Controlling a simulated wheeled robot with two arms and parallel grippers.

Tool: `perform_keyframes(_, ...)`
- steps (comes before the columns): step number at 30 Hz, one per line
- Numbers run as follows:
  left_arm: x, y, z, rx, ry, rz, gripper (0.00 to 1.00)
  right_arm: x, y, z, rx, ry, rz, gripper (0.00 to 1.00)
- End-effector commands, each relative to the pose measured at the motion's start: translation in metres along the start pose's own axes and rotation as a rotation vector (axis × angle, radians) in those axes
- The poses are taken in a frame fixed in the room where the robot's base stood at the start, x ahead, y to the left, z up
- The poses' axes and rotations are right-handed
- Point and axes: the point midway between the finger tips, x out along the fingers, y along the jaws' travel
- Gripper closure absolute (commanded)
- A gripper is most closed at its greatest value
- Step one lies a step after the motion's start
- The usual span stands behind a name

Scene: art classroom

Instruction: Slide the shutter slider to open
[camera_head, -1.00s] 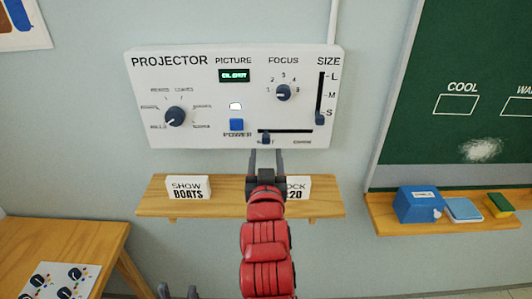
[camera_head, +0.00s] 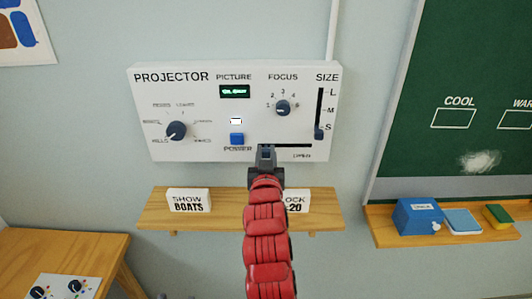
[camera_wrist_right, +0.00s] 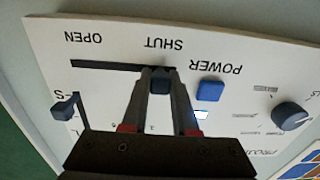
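The shutter slider is a dark knob (camera_wrist_right: 160,82) at the SHUT end of a dark slot (camera_wrist_right: 105,66) in the right wrist view. The slot runs from SHUT toward OPEN. In the head view the slot (camera_head: 295,145) shows to the right of my right gripper (camera_head: 266,154), which hides the knob and the SHUT label. In the right wrist view the fingers of my right gripper (camera_wrist_right: 160,84) are on both sides of the knob and look closed against it. Only a trace of my left gripper shows at the bottom edge of the head view, too little to judge.
The white projector panel (camera_head: 205,108) also carries a blue POWER button (camera_head: 237,138), a FOCUS knob (camera_head: 283,108), a PICTURE knob (camera_head: 177,130) and a SIZE slider (camera_head: 319,133). A wooden shelf (camera_head: 240,208) with label blocks is below. A chalkboard ledge (camera_head: 450,232) is right.

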Motion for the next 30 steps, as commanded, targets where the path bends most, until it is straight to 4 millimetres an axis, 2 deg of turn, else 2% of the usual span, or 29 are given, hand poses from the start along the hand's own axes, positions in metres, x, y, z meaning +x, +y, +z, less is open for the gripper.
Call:
perform_keyframes(1,0.0000,0.0000,0.0000,0.000,0.000,0.000,0.50,0.0000,-0.0001,0.0000,0.000,0.000,0.000,0.88)
perform_keyframes(3,0.0000,0.0000,-0.0001,0.000,0.000,0.000,0.50,0.0000,-0.0001,0.0000,0.000,0.000,0.000,1.00)
perform_keyframes(30,-0.0001,0.0000,0.0000,0.000,0.000,0.000,0.50,-0.0001,-0.0002,0.0004,0.000,-0.001,0.000,1.00)
